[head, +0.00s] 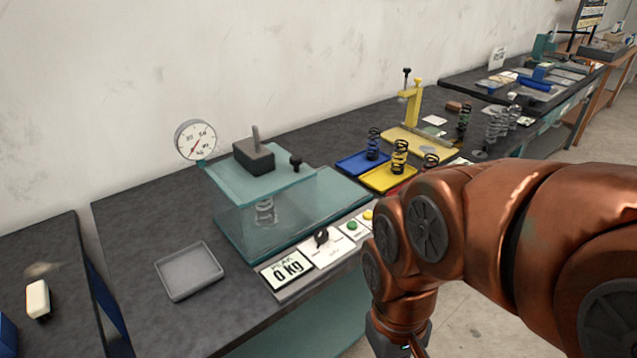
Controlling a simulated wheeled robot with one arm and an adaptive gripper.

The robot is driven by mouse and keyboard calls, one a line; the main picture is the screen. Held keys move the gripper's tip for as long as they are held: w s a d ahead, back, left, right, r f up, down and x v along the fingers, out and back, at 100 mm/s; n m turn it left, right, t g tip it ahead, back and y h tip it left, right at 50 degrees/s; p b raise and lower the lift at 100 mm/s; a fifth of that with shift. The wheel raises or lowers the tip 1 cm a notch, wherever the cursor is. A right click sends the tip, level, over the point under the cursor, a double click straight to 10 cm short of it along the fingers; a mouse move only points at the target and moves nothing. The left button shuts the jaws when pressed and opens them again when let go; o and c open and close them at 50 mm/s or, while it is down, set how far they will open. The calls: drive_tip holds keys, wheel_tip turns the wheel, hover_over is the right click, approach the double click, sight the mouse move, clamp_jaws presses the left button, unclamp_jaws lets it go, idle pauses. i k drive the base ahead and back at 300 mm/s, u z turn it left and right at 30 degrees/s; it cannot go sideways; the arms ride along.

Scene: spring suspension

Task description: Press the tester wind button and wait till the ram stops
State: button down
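The spring tester (240,220) stands on the dark bench, a teal frame with clear walls and a dark block with a rod on top. A coil spring (265,210) stands inside it. A round dial gauge (196,140) rises at its back left. The front panel holds a display (287,271) reading "PEAK 0 kg", a black knob (321,237), a green button (352,225) and a yellow button (368,214). The panel's small labels are too blurred to read, and my arm covers its right end. My gripper is below the bottom edge, out of sight.
An empty grey tray (188,270) lies left of the tester. A blue tray (362,163) and yellow trays (382,179) with coil springs are to the right, near a yellow press (411,103). My copper arm fills the lower right.

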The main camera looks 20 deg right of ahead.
sight(352, 226)
drive_tip(key=z, duration=1.85)
drive_tip(key=k, duration=1.05)
drive_tip(key=u, duration=1.55)
drive_tip(key=i, duration=1.05)
drive_tip(key=u, duration=0.05)
